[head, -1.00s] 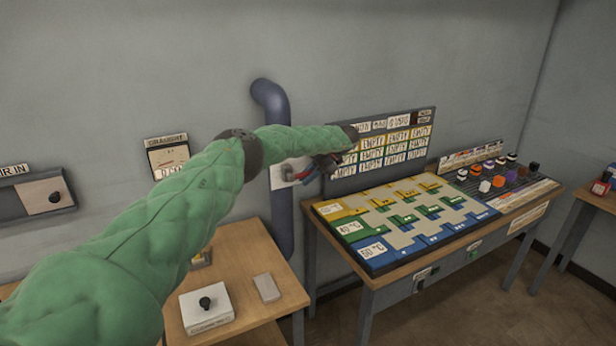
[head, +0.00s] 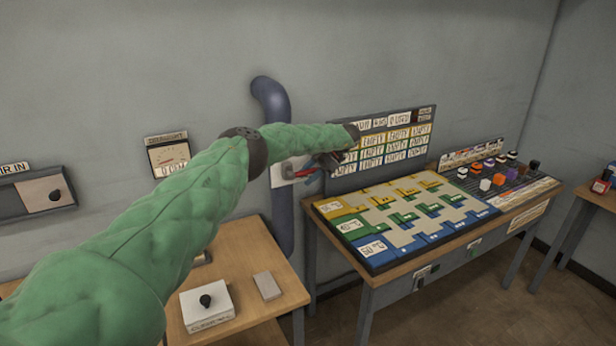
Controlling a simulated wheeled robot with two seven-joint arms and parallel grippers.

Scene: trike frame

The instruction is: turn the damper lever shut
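The damper on the blue-grey pipe (head: 281,215) has a pale plate (head: 278,175) and a red lever (head: 306,173). My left arm, in a green padded sleeve, reaches across the view to it. My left gripper (head: 322,170) is at the lever, small and dark, partly covered by my own wrist. I cannot tell whether its fingers are closed on the lever or only touching it. The draught gauge (head: 169,157) hangs on the wall left of the pipe; its reading is too small to be sure of. My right gripper is not in view.
A wooden table (head: 245,250) at the lower left carries a white box with a black knob (head: 207,305) and a small grey block (head: 267,286). A bench with a coloured board (head: 405,222) stands right of the pipe, with a label panel (head: 385,148) behind it.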

